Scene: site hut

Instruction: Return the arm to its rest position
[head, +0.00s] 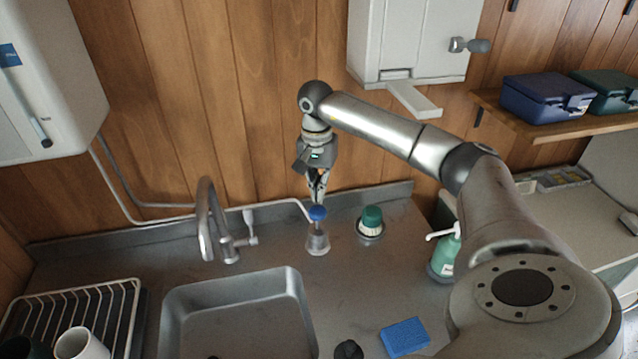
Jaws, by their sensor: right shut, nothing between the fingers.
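My right arm comes in from the right and reaches over the counter toward the wooden wall. Its gripper (317,196) points down with its fingers together and nothing held. The fingertips are just above or behind a small blue knob-like top (317,213) over a grey holder (317,240) behind the sink. I cannot tell whether the fingertips touch the blue top. My left gripper is not in view.
A tap (210,220) stands left of the gripper by the sink (240,280). A green-topped brush (371,222), a green soap bottle (445,255) and a blue sponge (404,336) are on the right. A white wall dispenser (368,40) hangs behind the arm.

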